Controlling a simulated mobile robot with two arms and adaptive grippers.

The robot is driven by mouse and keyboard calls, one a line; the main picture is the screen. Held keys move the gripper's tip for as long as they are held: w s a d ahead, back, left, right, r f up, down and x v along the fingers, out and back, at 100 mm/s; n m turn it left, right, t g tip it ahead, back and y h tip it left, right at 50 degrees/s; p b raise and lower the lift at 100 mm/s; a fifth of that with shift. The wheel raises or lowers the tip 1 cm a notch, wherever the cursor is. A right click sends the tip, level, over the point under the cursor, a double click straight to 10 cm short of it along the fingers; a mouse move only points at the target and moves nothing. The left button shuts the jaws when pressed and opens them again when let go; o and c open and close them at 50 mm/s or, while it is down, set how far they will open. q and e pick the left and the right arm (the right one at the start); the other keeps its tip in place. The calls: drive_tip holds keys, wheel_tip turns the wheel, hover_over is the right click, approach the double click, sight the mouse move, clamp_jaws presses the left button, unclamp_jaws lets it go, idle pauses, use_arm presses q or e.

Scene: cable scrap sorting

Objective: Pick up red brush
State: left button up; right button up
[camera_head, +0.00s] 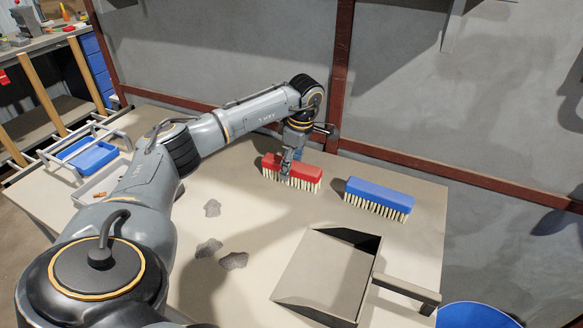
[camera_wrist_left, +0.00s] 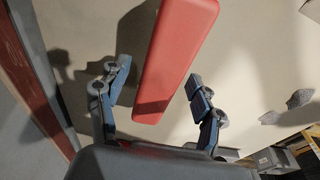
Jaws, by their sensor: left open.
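The red brush (camera_head: 305,173) has pale bristles and lies bristles down near the back of the table. My left gripper (camera_head: 289,171) is over its left part in the head view. In the left wrist view the red brush (camera_wrist_left: 172,62) runs from the top edge down between the two open fingers of my left gripper (camera_wrist_left: 157,90). Gaps show between the brush and both fingers there. Bristles are hidden in the wrist view. My right gripper is not seen.
A blue brush (camera_head: 379,195) lies to the right of the red one. A dustpan (camera_head: 327,275) is at the front right, with a blue bucket (camera_head: 475,316) beyond it. Several grey scraps (camera_head: 209,248) lie on the table (camera_head: 232,291). A wall stands close behind.

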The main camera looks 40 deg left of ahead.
sight(292, 163)
use_arm(q)
drive_tip(key=shift+f, duration=0.45)
drive_tip(key=shift+r, duration=0.15)
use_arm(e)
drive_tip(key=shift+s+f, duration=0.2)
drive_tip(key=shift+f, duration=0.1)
use_arm(q)
drive_tip(key=shift+c, duration=0.9)
drive_tip(key=c, duration=1.2)
drive_tip(key=shift+r, duration=0.15)
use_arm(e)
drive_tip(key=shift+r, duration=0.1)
